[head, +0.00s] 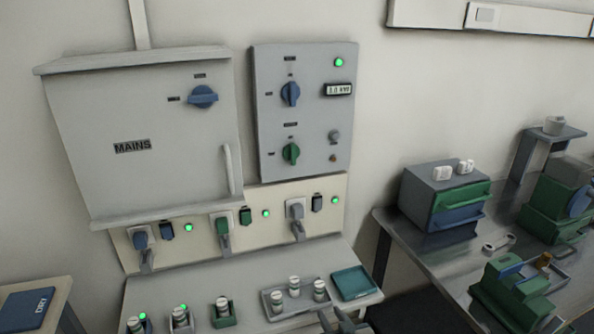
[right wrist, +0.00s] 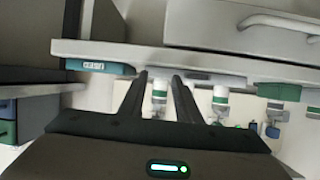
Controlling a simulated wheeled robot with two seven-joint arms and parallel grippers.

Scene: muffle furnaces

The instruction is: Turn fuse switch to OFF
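A grey MAINS box (head: 150,140) on the wall has a blue rotary knob (head: 203,97) whose handle lies roughly level. The panel beside it (head: 305,130) carries a blue rotary knob (head: 290,94) and a green rotary knob (head: 291,153), both with handles roughly upright. The small labels are unreadable, so I cannot tell which knob is the fuse switch. My right gripper (head: 334,316) is at the bottom edge of the head view, below the panels and away from the knobs. In the right wrist view (right wrist: 160,76) its fingers are apart and empty. My left gripper is out of view.
A cream strip (head: 262,235) below has several plugs and green lights. A grey shelf (head: 240,275) under it holds small jars, a tray and a teal block (head: 352,283). A metal table (head: 440,255) at right carries drawers and green devices.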

